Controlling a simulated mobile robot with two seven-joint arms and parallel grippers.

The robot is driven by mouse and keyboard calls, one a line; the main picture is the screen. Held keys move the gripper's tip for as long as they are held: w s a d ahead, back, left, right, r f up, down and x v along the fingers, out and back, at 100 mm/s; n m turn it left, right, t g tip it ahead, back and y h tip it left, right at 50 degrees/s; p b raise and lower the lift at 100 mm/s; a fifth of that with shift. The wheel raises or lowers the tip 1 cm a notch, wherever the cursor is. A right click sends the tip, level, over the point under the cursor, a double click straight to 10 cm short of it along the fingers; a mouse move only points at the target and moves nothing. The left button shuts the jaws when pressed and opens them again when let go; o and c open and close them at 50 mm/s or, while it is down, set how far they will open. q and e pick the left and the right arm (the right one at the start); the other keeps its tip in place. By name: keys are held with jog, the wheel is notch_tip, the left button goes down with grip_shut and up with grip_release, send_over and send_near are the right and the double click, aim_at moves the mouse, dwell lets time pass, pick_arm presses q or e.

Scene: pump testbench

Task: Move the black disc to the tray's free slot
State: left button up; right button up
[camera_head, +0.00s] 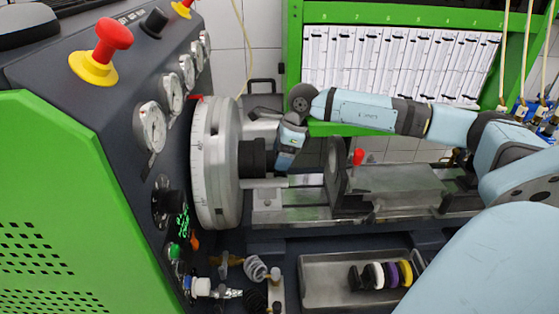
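A black round part (252,158) sits at the centre of the big grey wheel's (214,160) right face. I cannot tell whether it is the disc itself. My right gripper (270,150) is just right of this part, its arm coming in from the right. The fingers are small and partly hidden, so their opening and any contact are unclear. The metal tray (322,283) lies below, at the lower middle. Discs stand on edge in it: black (355,278), white (377,275), purple (392,274) and yellow (405,272). My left gripper is out of view.
A metal bench with a block (395,186) and a red knob (358,157) lies right of the wheel. The dark panel with gauges (150,126) and an emergency button (110,40) stands left. A coiled hose (256,268) is left of the tray. My pale arm covers the lower right.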

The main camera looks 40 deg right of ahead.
jog(key=shift+r, duration=0.15)
jog(key=shift+r+p, duration=0.85)
jog(key=shift+r, duration=0.85)
jog(key=shift+r+p, duration=0.7)
jog(key=shift+r, duration=1)
jog(key=shift+f, duration=0.1)
